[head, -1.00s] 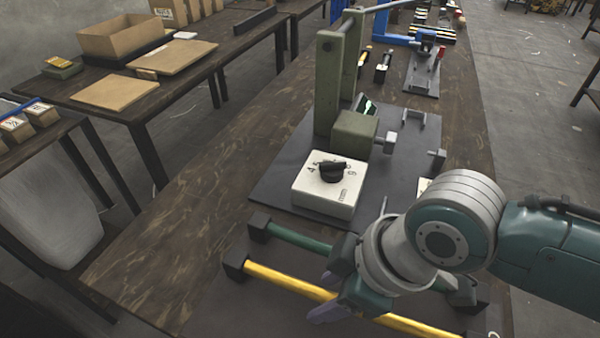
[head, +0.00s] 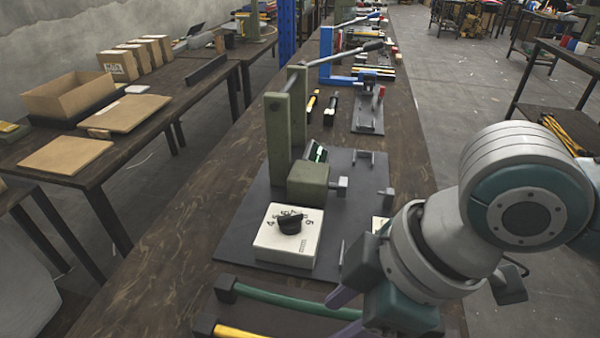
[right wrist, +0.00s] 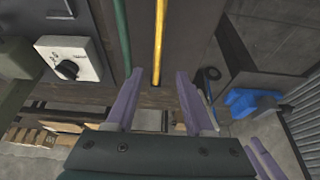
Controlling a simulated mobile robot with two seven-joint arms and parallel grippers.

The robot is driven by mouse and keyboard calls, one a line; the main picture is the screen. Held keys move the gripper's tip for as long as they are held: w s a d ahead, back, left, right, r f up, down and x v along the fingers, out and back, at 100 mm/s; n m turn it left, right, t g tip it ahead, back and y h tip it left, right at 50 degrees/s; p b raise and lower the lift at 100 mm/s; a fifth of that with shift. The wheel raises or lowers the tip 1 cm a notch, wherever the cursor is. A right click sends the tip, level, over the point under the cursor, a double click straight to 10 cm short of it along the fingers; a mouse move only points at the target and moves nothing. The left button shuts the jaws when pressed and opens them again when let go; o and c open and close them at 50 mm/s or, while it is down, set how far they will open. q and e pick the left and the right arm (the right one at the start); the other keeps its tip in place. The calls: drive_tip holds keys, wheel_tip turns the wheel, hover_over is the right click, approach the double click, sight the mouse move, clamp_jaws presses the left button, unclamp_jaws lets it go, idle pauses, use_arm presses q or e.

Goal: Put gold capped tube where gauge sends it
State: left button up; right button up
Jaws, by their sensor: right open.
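A small dark tube with yellow-gold ends (head: 312,104) lies on the bench beyond the green press, left of a dark tube with pale ends (head: 330,109). A white box with a black dial (head: 289,235) and numbers around it sits at the front of the green press (head: 279,135); it also shows in the right wrist view (right wrist: 72,60). A dark tilted piece with a green mark (head: 315,151) sits by the press block; its reading is too small to tell. My right gripper (head: 347,314) is open and empty near the front bars, far from the tubes. My left gripper is out of view.
A green bar (head: 285,304) and a yellow bar (head: 238,332) run across the near end of the bench. A blue press (head: 327,58) stands farther back. Side tables at left hold a cardboard box (head: 70,90) and flat boards.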

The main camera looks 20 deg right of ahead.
drive_tip(key=s+d+r+m+t+h, duration=0.1)
drive_tip(key=s+d+r+m+h, duration=0.2)
drive_tip(key=s+d+m, duration=0.3)
drive_tip(key=s+r+m, duration=0.1)
drive_tip(key=s+m, duration=0.2)
drive_tip(key=shift+s+d+h, duration=0.3)
drive_tip(key=shift+s, duration=0.1)
drive_tip(key=shift+r, duration=0.1)
wheel_tip(320, 180, up, 42)
drive_tip(key=p, duration=4.1)
drive_tip(key=shift+f, duration=0.25)
